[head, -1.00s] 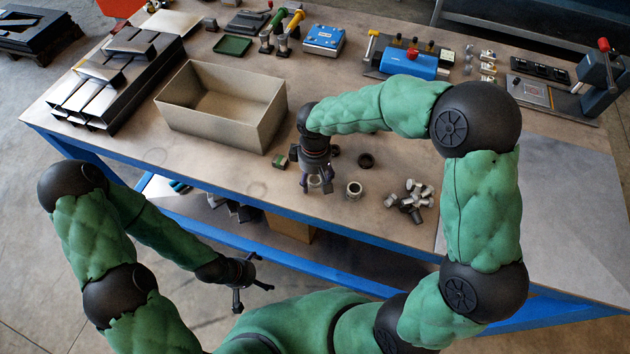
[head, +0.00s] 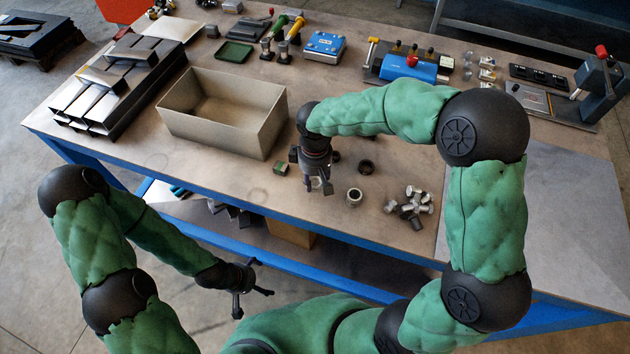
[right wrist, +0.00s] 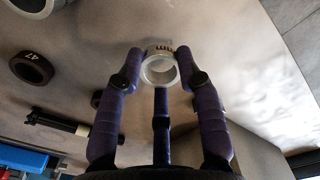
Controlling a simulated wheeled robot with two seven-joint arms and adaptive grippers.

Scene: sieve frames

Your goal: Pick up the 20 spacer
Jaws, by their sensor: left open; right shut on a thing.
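A silver-grey ring-shaped spacer (right wrist: 158,68) sits between the fingertips of my right gripper (right wrist: 160,60) in the right wrist view. Dark marks run along its upper edge, too small to read, so I cannot tell whether it is the 20. In the head view my right gripper (head: 317,186) is shut on it, low over the table's front part, and the fingers hide most of it. I cannot tell whether it touches the table. A dark spacer marked 47 (right wrist: 32,68) lies apart from it. My left gripper (head: 253,291) is open and empty, in front of the table.
Another silver ring (head: 354,197) stands just right of my right gripper, with a dark ring (head: 366,167) behind it. A pile of metal fittings (head: 410,203) lies further right. A small green block (head: 281,168) and a large beige bin (head: 222,139) are to the left.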

